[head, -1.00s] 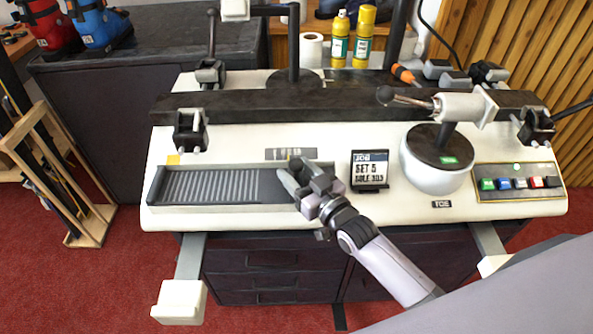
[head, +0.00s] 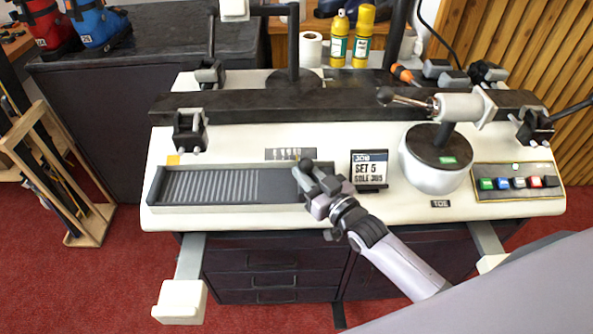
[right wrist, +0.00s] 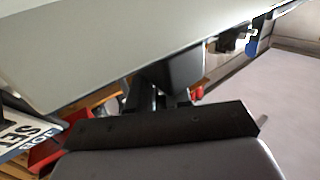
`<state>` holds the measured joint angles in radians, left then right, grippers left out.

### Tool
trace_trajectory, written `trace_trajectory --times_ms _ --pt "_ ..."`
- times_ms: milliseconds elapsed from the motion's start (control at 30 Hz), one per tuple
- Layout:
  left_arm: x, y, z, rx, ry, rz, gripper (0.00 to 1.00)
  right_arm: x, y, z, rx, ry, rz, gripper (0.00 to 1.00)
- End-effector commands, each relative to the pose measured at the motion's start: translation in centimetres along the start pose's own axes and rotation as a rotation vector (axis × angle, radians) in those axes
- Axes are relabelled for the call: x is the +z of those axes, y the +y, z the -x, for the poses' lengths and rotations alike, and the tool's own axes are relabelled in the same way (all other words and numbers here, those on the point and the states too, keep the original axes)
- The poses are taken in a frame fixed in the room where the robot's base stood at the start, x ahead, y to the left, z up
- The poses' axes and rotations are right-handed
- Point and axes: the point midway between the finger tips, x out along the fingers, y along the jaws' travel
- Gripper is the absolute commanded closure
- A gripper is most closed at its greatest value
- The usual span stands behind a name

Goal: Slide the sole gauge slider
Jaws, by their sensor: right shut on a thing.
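The sole gauge is a long shallow grey tray (head: 175,207) at the front left of the bench, ribbed on its left and plain dark on its right. My right gripper (head: 312,178) is at the tray's right end, shut on the sole gauge slider. A dark round knob (head: 303,167) shows at the fingertips; the fingers hide most of the slider. A small scale plate (head: 290,154) lies just behind the tray. The job card (head: 369,168) reads "SET 5" with a blurred sole line below. My left gripper is not in view.
The card's edge also shows in the right wrist view (right wrist: 22,140). A round silver toe unit (head: 436,170) with a lever and a panel of coloured buttons (head: 518,183) stand to the right. A dark crossbar (head: 330,108) with clamps runs behind the tray.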

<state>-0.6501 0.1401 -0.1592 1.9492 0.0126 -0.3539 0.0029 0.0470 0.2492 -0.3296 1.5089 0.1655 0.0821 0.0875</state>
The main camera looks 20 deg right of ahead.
Motion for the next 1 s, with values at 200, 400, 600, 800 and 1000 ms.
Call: trace_trajectory --times_ms 200,400,600,800,1000 --pt "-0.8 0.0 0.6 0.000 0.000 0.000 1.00 -1.4 3.3 1.7 0.004 0.028 0.006 1.00" --pt "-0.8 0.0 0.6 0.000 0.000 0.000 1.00 -1.4 4.0 2.1 0.004 0.032 0.003 1.00" --pt "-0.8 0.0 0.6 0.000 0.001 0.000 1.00 -1.4 4.1 2.1 0.005 0.031 0.004 1.00" --pt "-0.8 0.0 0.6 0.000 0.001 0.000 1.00 -1.4 4.1 2.1 0.005 0.031 0.005 0.57" --pt "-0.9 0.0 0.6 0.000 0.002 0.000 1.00 -1.1 4.0 3.4 0.003 0.024 0.002 0.47"
